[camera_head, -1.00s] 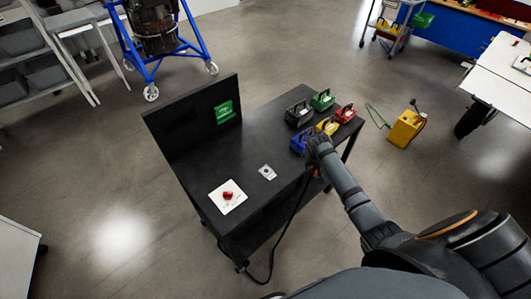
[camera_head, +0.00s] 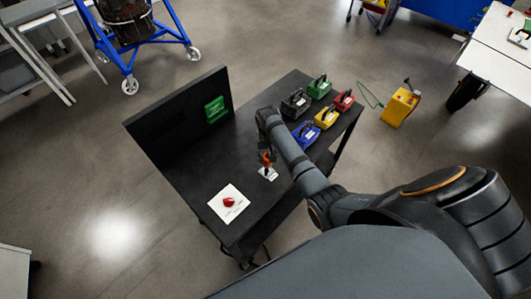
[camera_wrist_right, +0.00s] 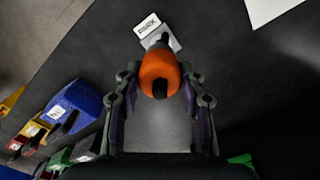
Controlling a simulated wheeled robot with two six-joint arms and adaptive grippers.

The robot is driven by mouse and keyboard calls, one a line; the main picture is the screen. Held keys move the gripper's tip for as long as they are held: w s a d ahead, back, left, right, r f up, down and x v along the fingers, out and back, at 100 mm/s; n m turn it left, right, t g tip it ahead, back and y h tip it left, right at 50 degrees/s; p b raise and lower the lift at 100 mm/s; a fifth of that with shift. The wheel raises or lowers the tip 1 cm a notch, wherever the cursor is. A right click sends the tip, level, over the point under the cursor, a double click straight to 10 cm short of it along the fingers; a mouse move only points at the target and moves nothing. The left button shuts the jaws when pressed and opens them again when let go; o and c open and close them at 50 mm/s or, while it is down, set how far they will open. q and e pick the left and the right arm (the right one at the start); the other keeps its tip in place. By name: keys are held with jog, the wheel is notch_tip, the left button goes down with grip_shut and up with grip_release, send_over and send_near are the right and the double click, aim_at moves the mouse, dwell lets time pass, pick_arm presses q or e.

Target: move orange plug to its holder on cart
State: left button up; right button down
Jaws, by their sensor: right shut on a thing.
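The orange plug (camera_head: 266,158) is in my right gripper (camera_head: 265,149), above the black cart top (camera_head: 190,171). In the right wrist view, my right gripper (camera_wrist_right: 160,82) is shut around the orange plug (camera_wrist_right: 159,68), with one finger on each side. The small grey holder plate (camera_head: 270,174) lies on the cart just below the plug. In the wrist view the holder (camera_wrist_right: 172,42) shows behind the plug, with a white label beside it; the plug hides part of it. I cannot tell whether plug and holder touch. My left gripper is not in view.
A white plate with a red button (camera_head: 229,203) lies at the cart's near left. Blue (camera_head: 305,134), yellow, red, green and black boxes stand at the right end. A raised black panel (camera_head: 180,118) edges the back. Cart top around the holder is mostly clear.

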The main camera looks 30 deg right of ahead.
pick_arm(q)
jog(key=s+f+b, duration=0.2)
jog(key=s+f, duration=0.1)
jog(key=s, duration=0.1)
pick_arm(e)
notch_tip(320, 180, down, 2)
jog(key=shift+f, duration=0.1)
jog(key=shift+w+f+b, duration=0.35)
jog(key=shift+f+b, duration=0.05)
jog(key=shift+f, duration=0.25)
jog(key=shift+w+f, duration=0.1)
jog(key=shift+f, duration=0.65)
jog(key=shift+r, duration=0.2)
jog(key=shift+p, duration=0.3)
jog(key=shift+f, duration=0.25)
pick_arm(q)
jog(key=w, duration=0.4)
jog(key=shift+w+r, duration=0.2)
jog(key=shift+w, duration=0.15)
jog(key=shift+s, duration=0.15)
